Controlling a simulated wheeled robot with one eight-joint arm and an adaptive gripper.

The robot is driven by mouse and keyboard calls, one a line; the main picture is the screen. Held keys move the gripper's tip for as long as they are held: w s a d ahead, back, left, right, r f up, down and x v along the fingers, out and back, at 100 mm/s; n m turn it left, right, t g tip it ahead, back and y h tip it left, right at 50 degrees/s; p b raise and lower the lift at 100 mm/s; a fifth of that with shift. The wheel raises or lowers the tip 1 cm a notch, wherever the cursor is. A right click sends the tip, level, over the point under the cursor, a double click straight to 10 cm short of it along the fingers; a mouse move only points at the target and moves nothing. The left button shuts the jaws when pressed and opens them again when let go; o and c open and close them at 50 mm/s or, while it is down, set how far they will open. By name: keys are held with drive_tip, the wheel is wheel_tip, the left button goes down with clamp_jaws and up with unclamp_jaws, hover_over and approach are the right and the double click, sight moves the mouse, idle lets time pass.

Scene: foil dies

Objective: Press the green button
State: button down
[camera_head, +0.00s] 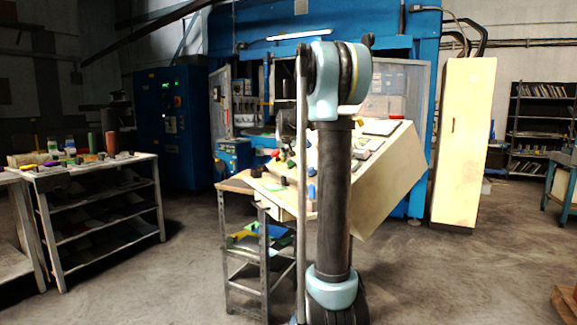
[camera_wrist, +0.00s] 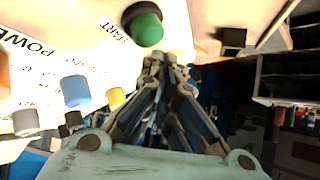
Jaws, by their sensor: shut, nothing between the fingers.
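The green button (camera_wrist: 146,27) is a round green cap in a dark collar on a pale panel (camera_wrist: 75,42). It is at the top of the wrist view, beside the printed word START. My gripper (camera_wrist: 165,62) is shut and empty. Its fingertips appear just below and slightly right of the button in the picture. I see a strip of panel between them, but cannot tell the depth gap. In the head view the beige slanted console (camera_head: 388,185) stands behind my arm, with small coloured controls on its left part.
A blue button (camera_wrist: 75,91), an orange one (camera_wrist: 3,75) and a yellow one (camera_wrist: 116,98) sit left of my gripper. A metal rack (camera_head: 262,255) stands left of my arm. A shelved bench (camera_head: 100,215) is farther left, with open floor between.

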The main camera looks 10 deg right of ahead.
drive_tip(key=a+r, duration=0.1)
drive_tip(key=r, duration=0.1)
drive_tip(key=s+a+r, duration=0.1)
drive_tip(key=r, duration=0.1)
drive_tip(key=shift+a, duration=0.3)
idle(0.6)
